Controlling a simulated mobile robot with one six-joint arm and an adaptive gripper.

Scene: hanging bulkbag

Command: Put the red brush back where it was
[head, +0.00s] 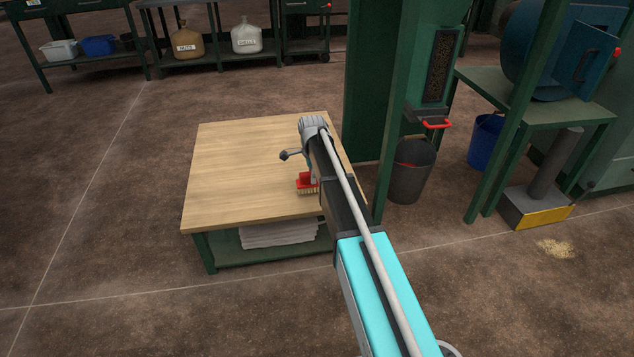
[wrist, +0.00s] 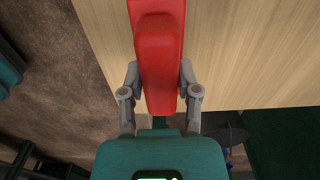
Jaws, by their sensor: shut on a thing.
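The red brush (head: 306,181) with pale bristles shows at the right part of the wooden table top (head: 240,165), near its front right side. In the wrist view its red handle and body (wrist: 160,50) lie between the two grey fingers. My gripper (wrist: 159,78) is shut on the brush from both sides. In the head view my gripper is mostly hidden behind my own arm. I cannot tell whether the bristles touch the table top or hang just above it.
A folded white stack (head: 278,234) lies on the table's lower shelf. A green post (head: 372,90) stands close behind the table's right side. A dark bucket (head: 410,172) and a blue bucket (head: 484,142) are to the right. The left part of the table top is bare.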

